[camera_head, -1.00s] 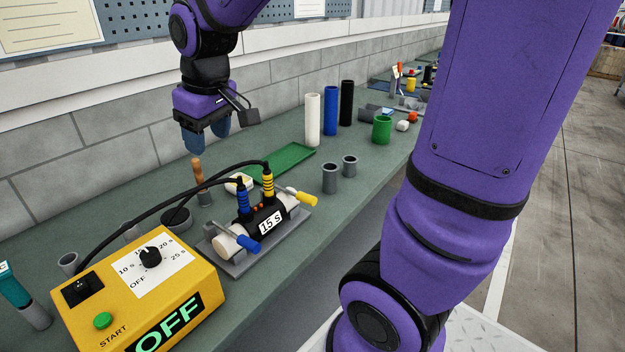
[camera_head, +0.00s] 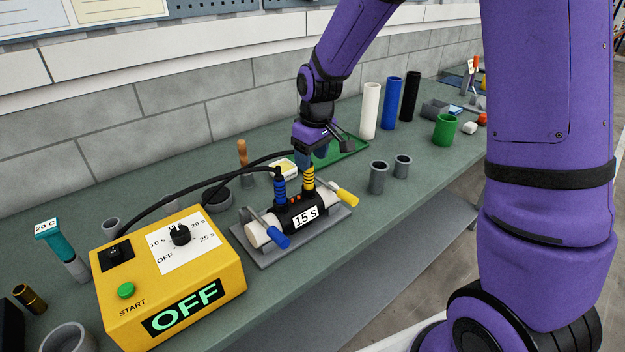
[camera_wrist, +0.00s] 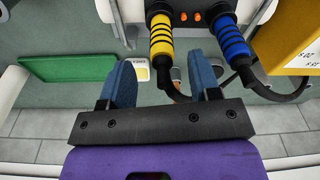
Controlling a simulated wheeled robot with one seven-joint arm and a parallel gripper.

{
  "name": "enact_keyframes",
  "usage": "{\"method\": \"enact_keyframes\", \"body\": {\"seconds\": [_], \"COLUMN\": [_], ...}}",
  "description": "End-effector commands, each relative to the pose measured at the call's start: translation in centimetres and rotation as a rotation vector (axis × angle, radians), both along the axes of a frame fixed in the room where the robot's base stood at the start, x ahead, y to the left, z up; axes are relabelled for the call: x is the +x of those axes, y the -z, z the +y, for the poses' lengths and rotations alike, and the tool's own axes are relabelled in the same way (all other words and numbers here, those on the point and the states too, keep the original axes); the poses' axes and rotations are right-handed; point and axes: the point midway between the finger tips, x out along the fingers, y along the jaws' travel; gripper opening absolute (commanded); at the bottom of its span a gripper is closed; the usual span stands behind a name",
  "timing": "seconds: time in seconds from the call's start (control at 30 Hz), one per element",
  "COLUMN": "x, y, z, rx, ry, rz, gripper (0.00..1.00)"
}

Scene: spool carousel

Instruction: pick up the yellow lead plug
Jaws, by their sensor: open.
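The yellow lead plug (camera_head: 308,178), banded yellow and black, stands upright in the black coupler marked "15 s" (camera_head: 303,214). Its cable runs left to the yellow control box. The blue lead plug (camera_head: 280,190) stands beside it in the same coupler. In the wrist view the yellow plug (camera_wrist: 161,40) is just ahead of my gripper, and the blue plug (camera_wrist: 233,42) is to its right. My gripper (camera_wrist: 163,75) is open, with the plug's lower end and cable seen between its two blue fingers. In the head view my gripper (camera_head: 312,158) is right over the plug, fingers partly hidden.
The yellow control box (camera_head: 175,265) reads OFF. The coupler lies on a grey base (camera_head: 262,255) with blue and yellow handled clamps. A green tray (camera_head: 345,150) lies behind. Grey cups (camera_head: 378,177) stand to the right. Black cables arc across the left side.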

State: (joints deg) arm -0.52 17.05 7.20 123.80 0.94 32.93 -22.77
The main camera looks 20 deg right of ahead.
Motion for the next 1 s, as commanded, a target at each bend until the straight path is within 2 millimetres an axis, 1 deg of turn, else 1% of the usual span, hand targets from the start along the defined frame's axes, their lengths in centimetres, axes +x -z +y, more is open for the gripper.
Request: {"method": "enact_keyframes", "body": {"seconds": [0.03,0.17,0.27,0.43,0.57,0.67,0.87,0.9,0.97,1.0], "x": [0.0,0.1,0.2,0.6,0.7,0.8,0.8,0.8,0.8,0.8], "y": [0.5,1.1,2.0,4.4,5.7,6.1,6.1,6.1,6.1,6.1], "z": [0.0,0.1,0.1,0.3,0.4,0.4,0.4,0.4,0.4,0.4], "rx": [0.0,0.0,0.0,-0.001,0.0,0.0,0.0,0.0,0.0,0.0], "ry": [0.0,0.0,0.0,0.0,0.0,0.0,0.0,0.0,0.001,0.001], "rz": [0.001,0.0,0.001,0.003,0.001,-0.001,-0.001,-0.001,-0.001,-0.001], "gripper": [0.57,0.57,0.57,0.57,0.57,0.57,0.57,0.52,0.38,0.29]}}
